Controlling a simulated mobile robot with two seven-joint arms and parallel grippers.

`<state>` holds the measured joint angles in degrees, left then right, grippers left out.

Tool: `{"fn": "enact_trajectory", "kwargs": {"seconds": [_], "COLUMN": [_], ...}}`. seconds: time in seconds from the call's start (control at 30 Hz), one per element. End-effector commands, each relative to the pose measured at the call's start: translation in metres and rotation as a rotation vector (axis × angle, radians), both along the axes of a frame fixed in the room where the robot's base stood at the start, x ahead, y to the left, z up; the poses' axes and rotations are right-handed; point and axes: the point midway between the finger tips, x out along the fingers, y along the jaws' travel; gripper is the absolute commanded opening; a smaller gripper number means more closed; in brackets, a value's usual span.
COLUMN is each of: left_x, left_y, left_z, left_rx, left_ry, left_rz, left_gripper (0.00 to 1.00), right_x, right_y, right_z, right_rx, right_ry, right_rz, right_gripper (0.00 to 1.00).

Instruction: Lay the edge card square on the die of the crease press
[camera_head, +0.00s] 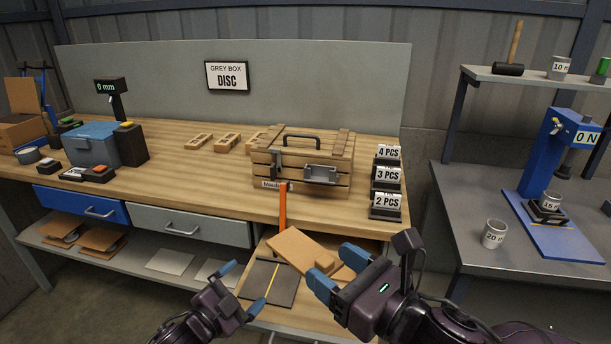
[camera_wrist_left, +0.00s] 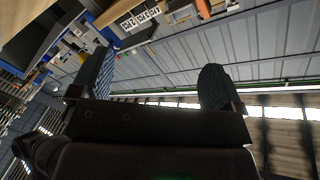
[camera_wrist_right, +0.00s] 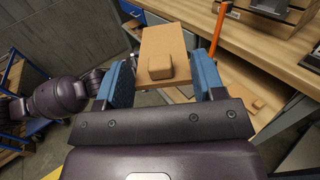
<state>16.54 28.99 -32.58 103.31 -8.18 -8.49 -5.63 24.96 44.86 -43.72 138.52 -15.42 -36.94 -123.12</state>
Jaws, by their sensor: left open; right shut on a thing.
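The edge card (camera_head: 295,246) is a flat brown board with a small raised block; it also shows in the right wrist view (camera_wrist_right: 168,40). My right gripper (camera_head: 335,268) is shut on the card's near end, with a finger at each side. The card is tilted, behind and right of the dark die plate (camera_head: 256,276) with its yellow line. The orange lever (camera_head: 283,208) of the crease press stands behind the card, which hides part of the press. My left gripper (camera_head: 243,286) is open and empty beside the die plate; its fingers show apart in the left wrist view (camera_wrist_left: 155,85).
Another brown piece with a block (camera_wrist_right: 258,105) lies on the low bench, right of the held card. The main bench (camera_head: 215,180) carries a wooden crate (camera_head: 270,160) and number signs (camera_head: 387,175). A blue press (camera_head: 545,160) stands on the right table.

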Motion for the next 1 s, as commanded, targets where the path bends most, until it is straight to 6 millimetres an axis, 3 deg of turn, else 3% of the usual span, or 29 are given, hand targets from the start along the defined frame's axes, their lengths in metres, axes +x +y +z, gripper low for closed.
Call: {"fn": "enact_trajectory", "kwargs": {"seconds": [0.2, 0.5, 0.8, 1.0], "left_x": [0.034, 0.058, 0.058, 0.036], "left_y": [-0.021, -0.062, -0.105, -0.139], "left_z": [0.042, 0.114, 0.183, 0.223], "left_rx": [0.122, 0.318, 0.535, 0.665], "left_ry": [-0.163, -0.481, -0.858, -1.164], "left_rz": [-0.108, -0.278, -0.462, -0.629], "left_gripper": [0.94, 0.94, 0.94, 0.94], "right_x": [0.0, 0.0, 0.0, 0.0], "right_y": [0.0, 0.0, 0.0, 0.0], "right_z": [0.0, 0.0, 0.0, 0.0], "right_rx": [0.0, 0.0, 0.0, 0.0], "right_ry": [0.0, 0.0, 0.0, 0.0], "right_rz": [0.0, 0.0, 0.0, 0.0], "right_gripper": [0.4, 0.4, 0.4, 0.4]}}
